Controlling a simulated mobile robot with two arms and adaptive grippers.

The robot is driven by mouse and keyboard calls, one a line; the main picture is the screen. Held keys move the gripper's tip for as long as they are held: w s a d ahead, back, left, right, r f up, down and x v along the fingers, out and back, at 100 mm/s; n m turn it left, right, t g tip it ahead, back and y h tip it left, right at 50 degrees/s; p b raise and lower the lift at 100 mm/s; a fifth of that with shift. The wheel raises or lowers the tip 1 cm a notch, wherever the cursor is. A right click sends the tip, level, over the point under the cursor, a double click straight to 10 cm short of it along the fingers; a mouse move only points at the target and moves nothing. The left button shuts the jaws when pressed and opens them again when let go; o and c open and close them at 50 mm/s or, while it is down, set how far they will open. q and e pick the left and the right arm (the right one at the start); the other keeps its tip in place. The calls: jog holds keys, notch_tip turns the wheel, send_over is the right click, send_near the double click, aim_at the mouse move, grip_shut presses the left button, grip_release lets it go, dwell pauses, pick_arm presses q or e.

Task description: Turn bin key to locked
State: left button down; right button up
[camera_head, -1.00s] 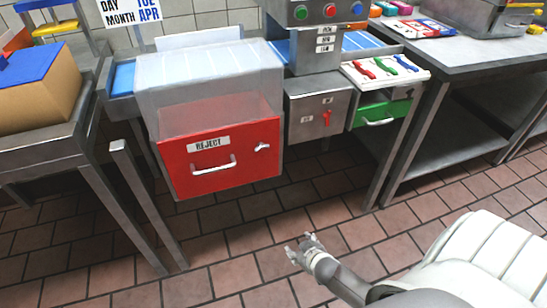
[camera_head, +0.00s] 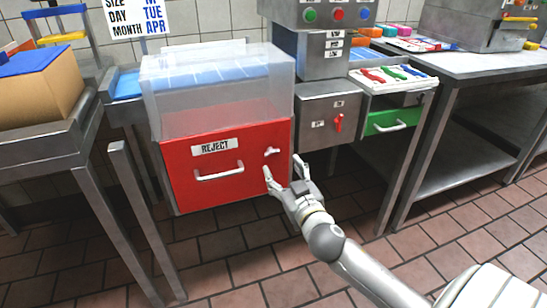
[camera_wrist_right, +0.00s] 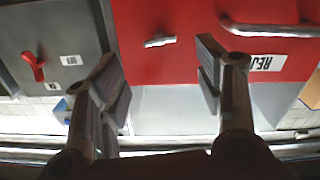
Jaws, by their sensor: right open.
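The red reject bin (camera_head: 190,180) hangs under the clear cover, with a "REJECT" label and a silver bar handle (camera_head: 219,174). Its small silver key (camera_head: 271,151) sits at the upper right of the red front. My right gripper (camera_head: 281,170) is open and empty, just below and in front of the key. In the right wrist view the key (camera_wrist_right: 160,41) shows beyond the gap between the two open fingers (camera_wrist_right: 165,80), apart from both. The wrist picture is upside down compared with the head view. My left gripper is not in view.
A grey box with a red switch (camera_head: 338,123) stands right of the bin. A green drawer (camera_head: 392,119) sits farther right under a tray of coloured tools. A metal table leg (camera_head: 140,215) stands at the left. The floor below is clear.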

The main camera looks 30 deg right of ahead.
aim_at(273, 154)
jog(key=x, duration=0.6)
jog(key=shift+w+d+b, duration=0.1)
jog(key=shift+w+b, duration=0.2)
jog(key=shift+w, duration=0.05)
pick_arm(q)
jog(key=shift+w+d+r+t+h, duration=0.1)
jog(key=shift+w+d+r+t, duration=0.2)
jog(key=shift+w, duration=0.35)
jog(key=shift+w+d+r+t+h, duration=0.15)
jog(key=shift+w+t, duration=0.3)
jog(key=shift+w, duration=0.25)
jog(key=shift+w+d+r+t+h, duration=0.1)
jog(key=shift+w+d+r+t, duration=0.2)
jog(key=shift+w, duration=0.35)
pick_arm(e)
jog(key=shift+w+d, duration=0.2)
jog(key=shift+w, duration=0.5)
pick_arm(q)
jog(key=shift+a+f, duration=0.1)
pick_arm(e)
grip_shut()
